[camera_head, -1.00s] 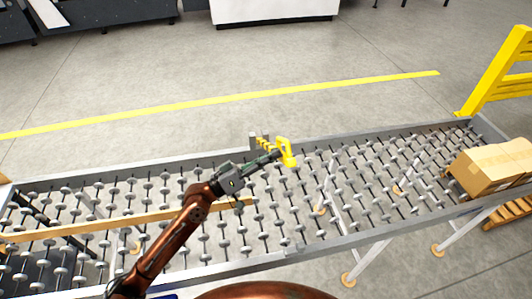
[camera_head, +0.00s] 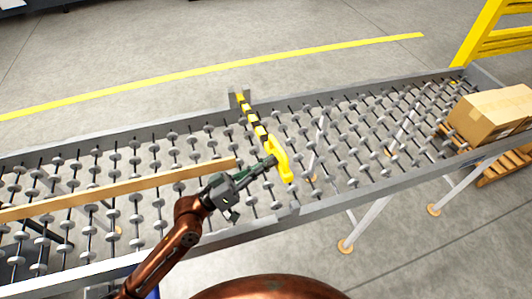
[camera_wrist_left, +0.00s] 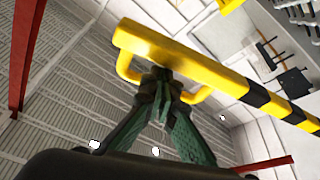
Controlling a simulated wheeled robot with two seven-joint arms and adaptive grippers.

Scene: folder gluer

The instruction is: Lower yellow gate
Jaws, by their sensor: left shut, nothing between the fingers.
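The yellow gate (camera_head: 254,125) is a bar with black stripes. It runs from a bracket on the conveyor's far rail toward me, over the rollers. Its near, plain yellow end carries a handle (camera_head: 281,160). How high that end is above the rollers is hard to tell. My left gripper (camera_head: 270,162) is shut, with its fingertips at the handle. In the left wrist view, the closed fingers (camera_wrist_left: 160,82) are between the two legs of the handle, and the striped bar (camera_wrist_left: 255,95) slants down to the right. They hide the handle's middle, so contact is unclear. My right gripper is not in view.
The roller conveyor (camera_head: 222,231) crosses the view with raised metal side rails. A long wooden guide (camera_head: 120,187) lies along its left part, ending near my left gripper. A cardboard box (camera_head: 492,114) sits at the right end, near a yellow frame (camera_head: 487,30).

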